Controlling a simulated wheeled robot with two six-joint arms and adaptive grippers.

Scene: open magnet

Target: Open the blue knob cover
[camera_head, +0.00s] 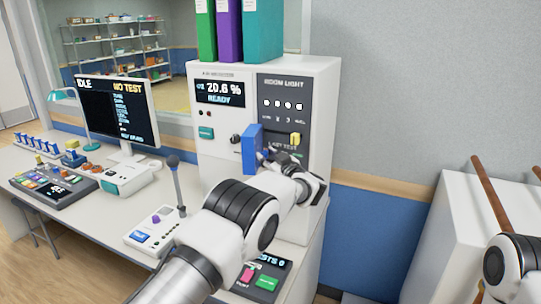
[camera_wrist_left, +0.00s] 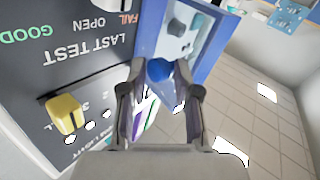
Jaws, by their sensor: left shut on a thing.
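The blue knob cover (camera_head: 249,150) is on the front of the white cabinet, by the left edge of the dark panel. It stands out at an angle from the cabinet face. The wrist view shows the blue cover (camera_wrist_left: 207,48) side-on, with a small round blue knob (camera_wrist_left: 159,69) on it. My left gripper (camera_head: 268,157) is at the cover. In the wrist view, the fingers of my left gripper (camera_wrist_left: 160,88) are on either side of the round knob and shut on it. What lies behind the cover is hidden in the head view. My right gripper is out of view.
A yellow knob (camera_head: 295,139) sticks out of the dark panel (camera_head: 284,110) right of the cover. Binders (camera_head: 229,32) stand on the cabinet (camera_head: 325,100). A desk with a monitor (camera_head: 117,108) and a microphone (camera_head: 173,162) is at left. A white box (camera_head: 440,235) stands at right.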

